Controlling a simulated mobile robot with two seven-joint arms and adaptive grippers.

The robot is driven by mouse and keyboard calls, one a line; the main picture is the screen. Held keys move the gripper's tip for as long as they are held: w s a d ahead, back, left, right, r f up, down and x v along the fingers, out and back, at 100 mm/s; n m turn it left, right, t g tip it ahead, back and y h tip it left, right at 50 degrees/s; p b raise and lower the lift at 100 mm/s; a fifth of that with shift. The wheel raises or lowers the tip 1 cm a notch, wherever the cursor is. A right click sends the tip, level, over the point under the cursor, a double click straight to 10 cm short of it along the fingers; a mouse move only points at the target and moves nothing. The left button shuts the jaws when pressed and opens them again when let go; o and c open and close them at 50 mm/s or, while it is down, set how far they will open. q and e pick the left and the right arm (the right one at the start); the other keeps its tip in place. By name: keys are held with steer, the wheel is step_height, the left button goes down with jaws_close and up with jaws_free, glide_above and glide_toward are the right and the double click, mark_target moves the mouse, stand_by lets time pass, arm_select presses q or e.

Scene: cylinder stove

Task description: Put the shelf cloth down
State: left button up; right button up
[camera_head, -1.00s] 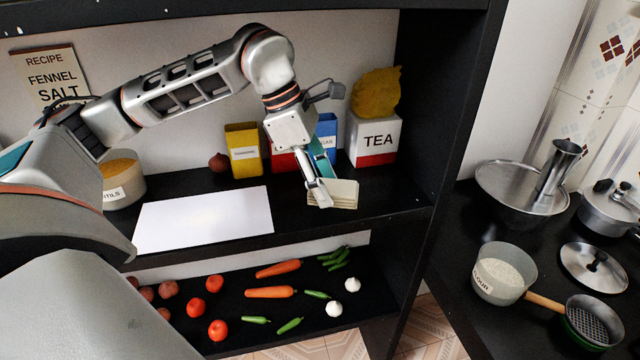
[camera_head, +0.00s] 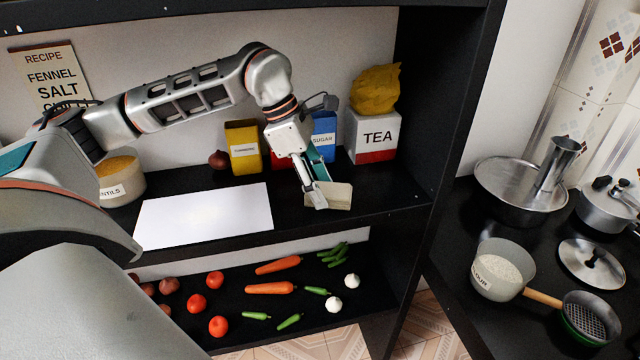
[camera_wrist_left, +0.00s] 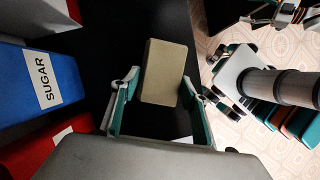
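The shelf cloth (camera_head: 338,197) is a small folded beige stack, at the front right of the middle shelf (camera_head: 400,200) in the head view. In the left wrist view the cloth (camera_wrist_left: 163,72) lies between the fingertips, which meet its two side edges. My left gripper (camera_head: 318,196) reaches down from above and seems shut on the cloth's near part. The cloth is at or just above the shelf surface; I cannot tell whether it touches.
A white sheet (camera_head: 203,217) lies left of the cloth. Behind stand a yellow box (camera_head: 243,148), a blue sugar box (camera_head: 323,138) and a tea box (camera_head: 376,137) with a yellow bag on top. The shelf's side wall (camera_head: 440,110) is at the right. Vegetables lie on the shelf below.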

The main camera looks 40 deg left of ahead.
mark_target(322, 188)
arm_select(q)
steer(key=o, duration=0.3)
steer(key=shift+o, duration=0.2)
steer(key=shift+r, duration=0.1)
steer(key=shift+r, duration=0.25)
steer(key=v, duration=0.4)
steer(key=shift+a+r, duration=0.15)
steer(key=shift+r, duration=0.05)
steer(key=s+a, duration=0.2)
steer(key=a, duration=0.1)
steer(key=s+a, duration=0.1)
steer(key=a, duration=0.3)
steer(key=s+a+b, duration=0.1)
steer(key=s+a, duration=0.1)
steer(key=a, duration=0.1)
steer(key=shift+s+a, duration=0.35)
steer(key=shift+s, duration=0.15)
